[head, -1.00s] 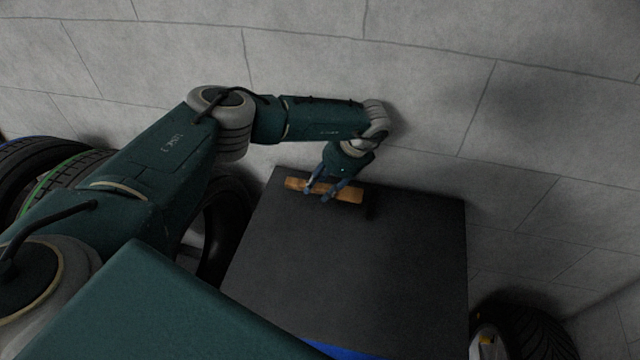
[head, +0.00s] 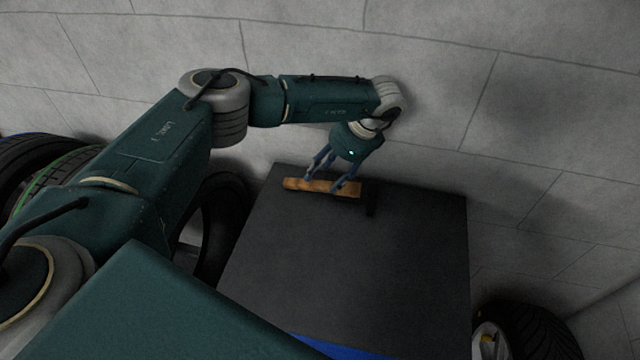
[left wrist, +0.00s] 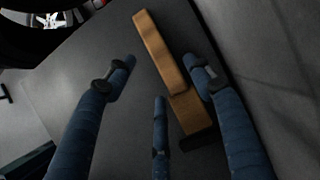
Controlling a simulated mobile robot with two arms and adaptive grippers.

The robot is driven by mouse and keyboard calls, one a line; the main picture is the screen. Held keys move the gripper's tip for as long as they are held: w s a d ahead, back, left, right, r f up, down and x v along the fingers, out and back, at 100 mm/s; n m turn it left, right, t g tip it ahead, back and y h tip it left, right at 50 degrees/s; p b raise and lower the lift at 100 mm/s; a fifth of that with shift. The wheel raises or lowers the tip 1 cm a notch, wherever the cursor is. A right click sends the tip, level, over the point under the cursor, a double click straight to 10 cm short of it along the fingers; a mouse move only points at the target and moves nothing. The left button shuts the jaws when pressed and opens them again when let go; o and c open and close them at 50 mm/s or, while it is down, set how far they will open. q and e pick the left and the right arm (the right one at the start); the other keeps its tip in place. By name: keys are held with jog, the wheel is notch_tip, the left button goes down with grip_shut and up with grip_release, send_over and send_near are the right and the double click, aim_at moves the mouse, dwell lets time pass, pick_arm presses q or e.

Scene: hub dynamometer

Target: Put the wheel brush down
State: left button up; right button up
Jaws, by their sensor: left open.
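The wheel brush (head: 318,186) has a tan wooden body and lies near the far edge of the dark cabinet top (head: 345,260). A dark part shows at its right end. In the left wrist view the left gripper's fingers (left wrist: 160,85) stand apart, with the brush between the middle and right ones. My right gripper is not in view.
Tyres (head: 60,170) stand left of the cabinet, and another tyre (head: 540,335) is at the lower right. A grey block wall (head: 540,120) rises close behind the cabinet. The middle and front of the cabinet top are clear.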

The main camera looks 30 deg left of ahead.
pick_arm(q)
jog(key=b+v, duration=0.2)
jog(key=v, duration=0.5)
jog(key=shift+d+r+b, duration=0.25)
jog(key=shift+r+b, duration=0.05)
jog(key=shift+b, duration=0.05)
